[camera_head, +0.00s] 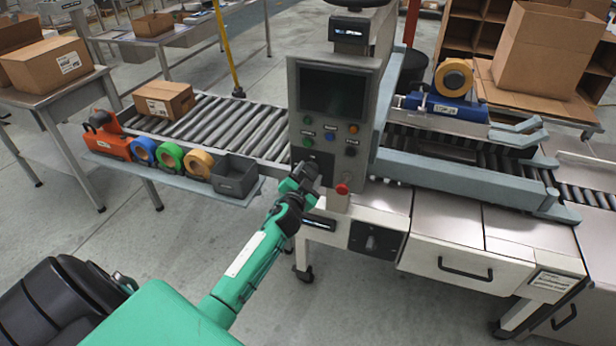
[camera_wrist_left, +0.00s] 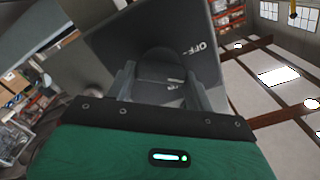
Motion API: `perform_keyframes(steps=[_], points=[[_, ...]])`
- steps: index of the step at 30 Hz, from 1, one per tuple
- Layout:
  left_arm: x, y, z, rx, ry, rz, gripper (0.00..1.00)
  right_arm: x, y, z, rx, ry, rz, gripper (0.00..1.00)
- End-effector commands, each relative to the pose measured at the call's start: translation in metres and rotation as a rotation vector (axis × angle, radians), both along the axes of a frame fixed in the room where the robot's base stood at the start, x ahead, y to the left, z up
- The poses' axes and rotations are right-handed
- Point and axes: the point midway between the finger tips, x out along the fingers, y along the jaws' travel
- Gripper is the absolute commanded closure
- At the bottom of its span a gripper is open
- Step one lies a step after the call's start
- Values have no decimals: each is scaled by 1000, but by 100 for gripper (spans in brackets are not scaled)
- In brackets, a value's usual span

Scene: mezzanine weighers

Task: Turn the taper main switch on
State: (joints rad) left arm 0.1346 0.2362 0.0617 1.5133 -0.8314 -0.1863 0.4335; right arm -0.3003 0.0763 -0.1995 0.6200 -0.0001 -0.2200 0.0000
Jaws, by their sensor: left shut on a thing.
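A grey control panel (camera_head: 330,115) with a dark screen and several coloured buttons stands in the middle of the head view. My left gripper (camera_head: 303,178) is at its lower left, at a dark switch plate (camera_head: 322,160). In the left wrist view the plate (camera_wrist_left: 205,70) carries the word OFF. A dark rounded knob (camera_wrist_left: 160,62) sits between the fingers of my left gripper (camera_wrist_left: 160,88), which is shut on it. The gripper hides most of this knob in the head view; its setting cannot be read. My right gripper is not in view.
A red button (camera_head: 342,189) is just right of the gripper. Another black plate with a knob (camera_head: 370,243) is lower on the machine. A shelf with tape rolls (camera_head: 170,156) and a grey bin (camera_head: 235,176) lies left, below the roller conveyor (camera_head: 215,122).

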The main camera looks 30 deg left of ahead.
Motion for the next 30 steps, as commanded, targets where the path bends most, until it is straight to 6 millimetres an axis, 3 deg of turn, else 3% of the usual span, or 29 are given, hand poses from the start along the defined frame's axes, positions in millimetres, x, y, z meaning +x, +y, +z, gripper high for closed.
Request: perform_keyframes(steps=[18, 30], points=[[0, -2, -3, 568, 136, -1, 70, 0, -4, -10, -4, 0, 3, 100], [0, -2, -4, 841, 202, -1, 70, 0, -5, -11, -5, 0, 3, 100]])
